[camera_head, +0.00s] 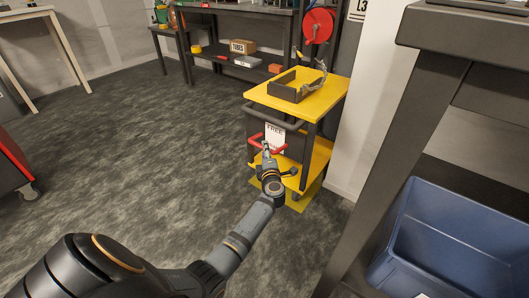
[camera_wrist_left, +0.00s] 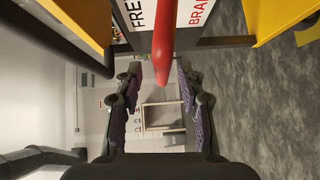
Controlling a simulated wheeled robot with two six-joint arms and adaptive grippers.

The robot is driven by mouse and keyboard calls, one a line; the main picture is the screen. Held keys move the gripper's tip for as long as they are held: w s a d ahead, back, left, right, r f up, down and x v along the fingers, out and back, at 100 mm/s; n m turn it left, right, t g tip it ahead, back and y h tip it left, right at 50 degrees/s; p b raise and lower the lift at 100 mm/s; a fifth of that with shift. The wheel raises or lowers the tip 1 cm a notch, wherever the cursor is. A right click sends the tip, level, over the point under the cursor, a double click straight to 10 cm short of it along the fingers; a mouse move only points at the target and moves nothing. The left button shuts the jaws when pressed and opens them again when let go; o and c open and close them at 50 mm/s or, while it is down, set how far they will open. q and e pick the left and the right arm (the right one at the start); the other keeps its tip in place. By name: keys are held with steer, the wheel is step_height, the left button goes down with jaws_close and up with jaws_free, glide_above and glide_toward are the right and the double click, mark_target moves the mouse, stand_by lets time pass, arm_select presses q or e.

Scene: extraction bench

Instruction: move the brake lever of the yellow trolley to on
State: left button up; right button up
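The yellow trolley (camera_head: 325,100) stands right of centre in the head view, with a dark panel on its front. Its red brake lever (camera_head: 255,141) sticks out from that panel. In the left wrist view the red lever (camera_wrist_left: 163,40) points towards the camera, its tip lying between the fingertips as seen there. My left gripper (camera_wrist_left: 160,82) is open, one finger on each side of the lever, with gaps showing. The lever's base is hidden. My right gripper is not seen.
A dark open tray (camera_head: 285,92) sits on the trolley's top. A dark bench (camera_head: 420,100) and a blue bin (camera_head: 450,240) stand at the right. A red cabinet (camera_head: 12,165) on casters is at the left edge. The carpet between is clear.

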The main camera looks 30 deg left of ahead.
arm_select(q)
steer(key=shift+b+x, duration=0.45)
steer(key=shift+x, duration=0.75)
steer(key=shift+w+a, duration=0.2)
jaws_close()
